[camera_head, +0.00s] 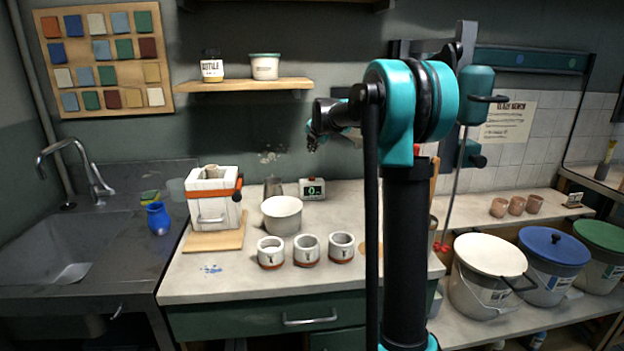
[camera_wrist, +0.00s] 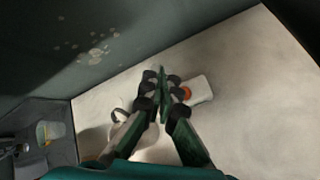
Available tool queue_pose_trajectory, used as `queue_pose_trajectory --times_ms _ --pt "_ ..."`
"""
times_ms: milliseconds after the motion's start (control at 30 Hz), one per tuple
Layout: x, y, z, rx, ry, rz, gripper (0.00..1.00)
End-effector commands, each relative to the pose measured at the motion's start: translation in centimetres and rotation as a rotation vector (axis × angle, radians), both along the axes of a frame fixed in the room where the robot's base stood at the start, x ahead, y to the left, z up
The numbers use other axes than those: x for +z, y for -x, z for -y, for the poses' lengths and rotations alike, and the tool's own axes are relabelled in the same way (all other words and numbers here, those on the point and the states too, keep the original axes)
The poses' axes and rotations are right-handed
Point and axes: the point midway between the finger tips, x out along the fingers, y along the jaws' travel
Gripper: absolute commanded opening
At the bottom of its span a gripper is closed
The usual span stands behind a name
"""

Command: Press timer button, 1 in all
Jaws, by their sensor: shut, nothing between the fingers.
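The timer (camera_head: 312,189) is a small white box with a green display, standing at the back of the counter. In the wrist view the timer (camera_wrist: 201,88) lies just right of the fingertips, partly hidden by them. Its orange-red button (camera_wrist: 186,92) shows beside the right finger. My gripper (camera_head: 313,144) is shut and empty, in the air above the timer in the head view. In the wrist view my gripper (camera_wrist: 162,72) has its fingertips together, pointing toward the counter, apart from the button.
A metal jug (camera_head: 273,188) and a white bowl (camera_head: 282,216) stand left of the timer. Three white cups (camera_head: 306,250) stand in front. A shelf (camera_head: 245,85) with jars hangs above left. The counter (camera_head: 345,205) right of the timer is clear.

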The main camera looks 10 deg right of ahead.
Motion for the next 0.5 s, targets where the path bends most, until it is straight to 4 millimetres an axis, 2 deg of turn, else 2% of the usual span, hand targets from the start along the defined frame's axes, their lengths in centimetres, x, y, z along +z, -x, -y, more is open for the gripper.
queue_pose_trajectory --times_ms 167,500 --pt "-1.4 0.0 0.0 0.0 0.0 0.0 0.0" --pt "-5.8 0.0 0.0 0.0 0.0 0.0 0.0"
